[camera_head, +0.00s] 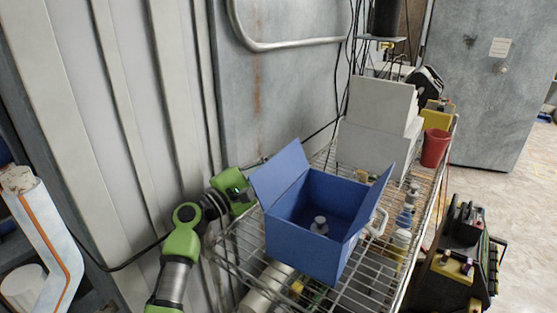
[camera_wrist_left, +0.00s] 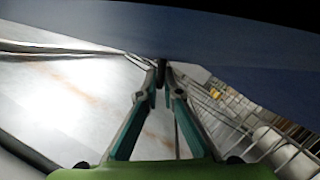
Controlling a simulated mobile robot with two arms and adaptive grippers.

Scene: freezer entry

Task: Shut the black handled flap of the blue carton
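The blue carton (camera_head: 305,238) stands open on a wire shelf. Its left flap (camera_head: 281,173) is raised and leans outward; its right flap (camera_head: 369,202) is also up, with a pale handle (camera_head: 380,222) on its outer side. I see no black handle. My right gripper is not in view.
The wire shelf (camera_head: 240,262) runs along a metal wall (camera_head: 285,88). White boxes (camera_head: 375,145), a red cup (camera_head: 434,148) and small bottles (camera_head: 403,237) stand behind and right of the carton. A black tool case (camera_head: 455,265) is on the floor at right.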

